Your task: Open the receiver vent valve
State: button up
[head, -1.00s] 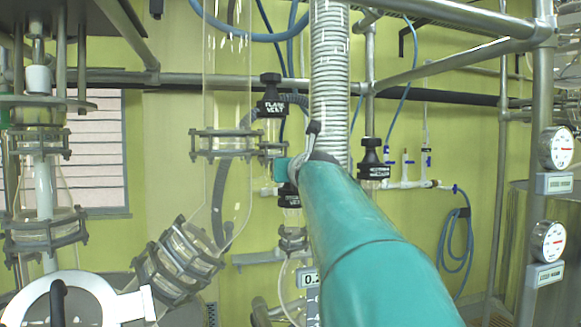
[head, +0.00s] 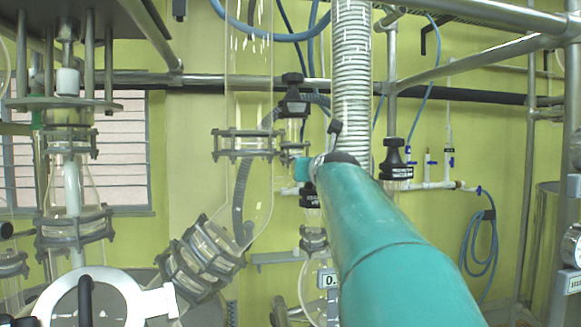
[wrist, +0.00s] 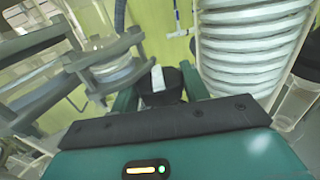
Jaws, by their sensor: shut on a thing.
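My gripper (wrist: 160,92) is shut on a black valve knob (wrist: 176,84) with a pale strip on it, seen between the two teal fingers in the wrist view. In the head view my gripper (head: 300,169) is at the end of the teal arm, beside the glass column's clamped joint. A dark knob (head: 310,197) shows just below it, partly hidden by my arm. Its label is too small to read, so I cannot confirm it is the receiver vent. Another black knob, the flask vent (head: 294,95), stands above my gripper. A third labelled black knob (head: 395,160) is right of my arm.
A ribbed condenser coil (head: 351,75) rises right behind my gripper and is close to the fingers in the wrist view (wrist: 250,45). A clamped flange (head: 243,145) is to the left. Metal rails (head: 480,60) cross above. A gauge (head: 572,245) is at the right edge.

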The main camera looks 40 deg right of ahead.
jog(key=shift+w+a+n+t+y, duration=0.15)
jog(key=shift+n+t+y, duration=0.25)
jog(key=shift+y, duration=0.3)
jog(key=shift+n+t+y, duration=0.5)
jog(key=shift+n+y, duration=0.2)
jog(key=shift+y, duration=0.1)
jog(key=shift+f+n+y, duration=0.1)
jog(key=shift+n+y, duration=0.2)
jog(key=shift+y, duration=0.2)
jog(key=n+y, duration=0.2)
jog(key=y, duration=0.1)
jog(key=n+t+y, duration=0.1)
jog(key=n+y, duration=0.1)
jog(key=y, duration=0.1)
jog(key=shift+d+t, duration=0.2)
jog(key=shift+t, duration=0.1)
jog(key=o, duration=0.3)
jog(key=shift+s+a+r+n+y, duration=0.2)
jog(key=shift+n+y, duration=0.15)
jog(key=shift+y, duration=0.2)
jog(key=shift+s+a+r+n+y, duration=0.1)
jog(key=shift+a+r+n+y, duration=0.1)
jog(key=shift+n+y, duration=0.25)
jog(key=o, duration=0.5)
jog(key=shift+w+d+f, duration=0.1)
jog(key=shift+w, duration=0.05)
jog(key=shift+c, duration=0.2)
jog(key=shift+m, duration=0.3)
